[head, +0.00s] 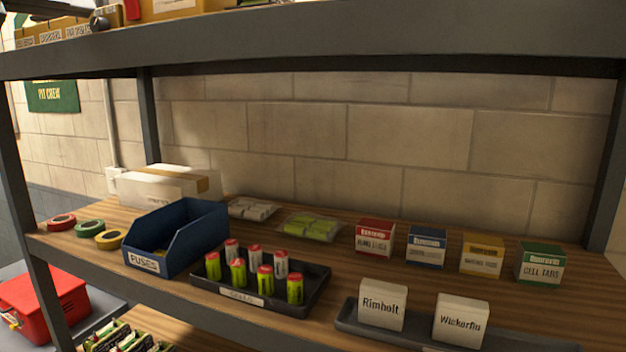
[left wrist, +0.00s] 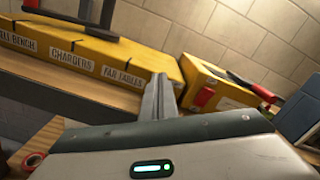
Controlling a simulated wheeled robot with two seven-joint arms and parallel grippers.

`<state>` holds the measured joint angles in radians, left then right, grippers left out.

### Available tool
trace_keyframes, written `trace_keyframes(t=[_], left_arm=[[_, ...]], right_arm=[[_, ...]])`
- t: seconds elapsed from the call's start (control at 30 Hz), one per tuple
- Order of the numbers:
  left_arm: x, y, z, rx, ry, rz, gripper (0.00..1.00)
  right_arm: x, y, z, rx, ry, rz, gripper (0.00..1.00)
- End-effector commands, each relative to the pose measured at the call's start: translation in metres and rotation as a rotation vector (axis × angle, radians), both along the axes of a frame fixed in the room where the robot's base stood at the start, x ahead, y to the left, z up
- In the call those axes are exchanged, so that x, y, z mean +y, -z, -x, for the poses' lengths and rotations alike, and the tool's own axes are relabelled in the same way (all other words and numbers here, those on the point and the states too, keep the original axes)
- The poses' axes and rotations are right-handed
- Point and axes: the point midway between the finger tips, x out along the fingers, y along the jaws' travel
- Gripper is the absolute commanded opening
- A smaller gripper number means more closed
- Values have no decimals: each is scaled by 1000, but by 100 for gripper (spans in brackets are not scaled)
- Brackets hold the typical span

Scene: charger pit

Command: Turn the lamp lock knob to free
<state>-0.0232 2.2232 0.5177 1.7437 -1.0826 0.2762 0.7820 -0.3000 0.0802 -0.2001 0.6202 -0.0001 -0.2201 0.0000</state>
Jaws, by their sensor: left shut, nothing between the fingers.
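A long yellow box (left wrist: 85,50) on the top shelf carries the labels Cell Bench, Chargers and Far Tables. It also shows at the top left of the head view (head: 42,36). My left gripper (left wrist: 160,90) is shut and empty, its fingers pointing at the box's right end. A small dark rounded shape (head: 99,23) shows at that end in the head view. I cannot tell whether it is the lamp lock knob, nor whether the fingers touch it. No knob is clear in the left wrist view, where the fingers cover part of the box end. My right gripper is not in view.
The shelf below holds a blue fuse bin (head: 180,240), a dark cell tray (head: 318,290), small cartons and tape rolls. The shelf's thick dark front beam (head: 330,40) crosses the head view.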

Motion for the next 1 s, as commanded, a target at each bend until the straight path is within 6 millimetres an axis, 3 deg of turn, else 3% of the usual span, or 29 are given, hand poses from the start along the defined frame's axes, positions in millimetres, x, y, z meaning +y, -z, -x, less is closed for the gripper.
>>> trace_keyframes(t=[0.27,0.73,1.0], left_arm=[[2,1,5,-2,0,2,0],[19,1,46,-4,-1,2,0],[23,0,56,-1,-1,0,0]], right_arm=[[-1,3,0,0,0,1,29],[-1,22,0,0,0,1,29],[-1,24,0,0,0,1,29]])
